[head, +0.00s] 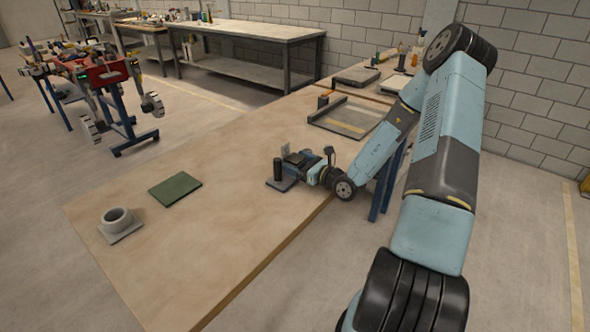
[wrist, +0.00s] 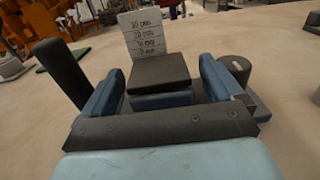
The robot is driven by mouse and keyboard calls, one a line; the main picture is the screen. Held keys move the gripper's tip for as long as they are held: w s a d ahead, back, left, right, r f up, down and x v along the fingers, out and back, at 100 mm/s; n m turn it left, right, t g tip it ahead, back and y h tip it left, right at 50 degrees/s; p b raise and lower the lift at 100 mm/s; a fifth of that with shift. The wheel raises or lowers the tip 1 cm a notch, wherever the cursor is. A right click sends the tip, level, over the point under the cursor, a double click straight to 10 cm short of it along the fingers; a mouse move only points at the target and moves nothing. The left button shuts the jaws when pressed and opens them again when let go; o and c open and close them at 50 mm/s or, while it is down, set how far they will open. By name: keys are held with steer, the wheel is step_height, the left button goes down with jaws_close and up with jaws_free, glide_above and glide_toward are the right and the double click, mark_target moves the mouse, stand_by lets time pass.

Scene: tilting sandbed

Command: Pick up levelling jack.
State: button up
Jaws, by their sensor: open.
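A block with a dark flat top and a blue lower part, which looks like the levelling jack (wrist: 160,72), sits between my fingers in the wrist view. An upright pale plate with millimetre marks (wrist: 143,35) stands just behind it. My gripper (wrist: 161,82) is open, with one blue finger on each side of the block. I cannot tell whether either finger touches it. In the head view my gripper (head: 305,165) is low over the table's right part, and it partly hides the jack.
A dark upright post (head: 277,168) stands close to my gripper; it also shows at left in the wrist view (wrist: 62,75). A green pad (head: 175,188) and a grey ring on a square plate (head: 117,221) lie left. A grey tray (head: 345,118) lies farther back. The table's (head: 200,240) front is clear.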

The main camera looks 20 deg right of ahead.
steer(key=shift+w+a, duration=0.3)
steer(key=shift+w, duration=0.1)
steer(key=shift+c, duration=0.3)
steer(key=c, duration=1.4)
